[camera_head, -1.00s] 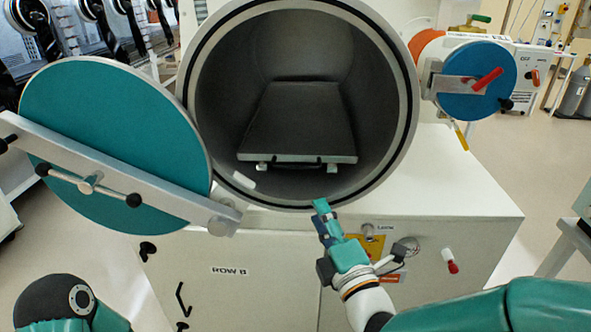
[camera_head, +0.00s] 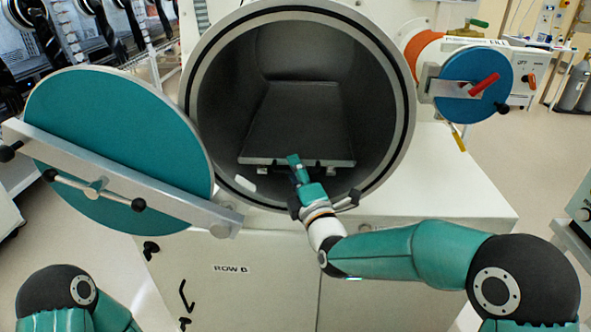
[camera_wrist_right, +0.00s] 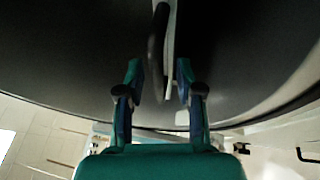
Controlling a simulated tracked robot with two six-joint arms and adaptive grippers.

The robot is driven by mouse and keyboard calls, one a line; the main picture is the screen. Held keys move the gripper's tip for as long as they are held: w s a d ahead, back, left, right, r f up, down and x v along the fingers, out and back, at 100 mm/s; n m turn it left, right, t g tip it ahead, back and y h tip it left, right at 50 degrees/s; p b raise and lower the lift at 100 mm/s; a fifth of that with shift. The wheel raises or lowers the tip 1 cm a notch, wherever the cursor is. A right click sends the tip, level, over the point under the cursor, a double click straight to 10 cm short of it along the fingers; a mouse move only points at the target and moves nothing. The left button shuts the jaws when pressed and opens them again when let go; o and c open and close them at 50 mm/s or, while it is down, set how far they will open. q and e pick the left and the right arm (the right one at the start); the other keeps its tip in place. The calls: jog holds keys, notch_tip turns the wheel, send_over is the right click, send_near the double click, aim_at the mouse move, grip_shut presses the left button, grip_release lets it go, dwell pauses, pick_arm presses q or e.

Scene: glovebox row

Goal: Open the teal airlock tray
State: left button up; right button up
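The airlock tray (camera_head: 298,112) is a dark grey slab with a lighter front edge, lying inside the round airlock chamber (camera_head: 225,110). The airlock's teal round door (camera_head: 110,110) stands swung open to the left. My right gripper (camera_head: 294,160) reaches into the chamber mouth at the tray's front edge and hides part of its dark handle. In the right wrist view, my right gripper (camera_wrist_right: 158,80) is open, with the handle (camera_wrist_right: 155,55) and the light tray edge (camera_wrist_right: 171,45) between and just ahead of its fingers. Contact cannot be told. My left gripper is out of view.
A smaller port with a blue door (camera_head: 470,88) and a red handle is at the right. The white cabinet (camera_head: 240,290) marked as a row stands below the chamber. A small white label (camera_head: 245,184) is on the chamber's lower wall.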

grip_shut()
jog(key=shift+f, duration=0.15)
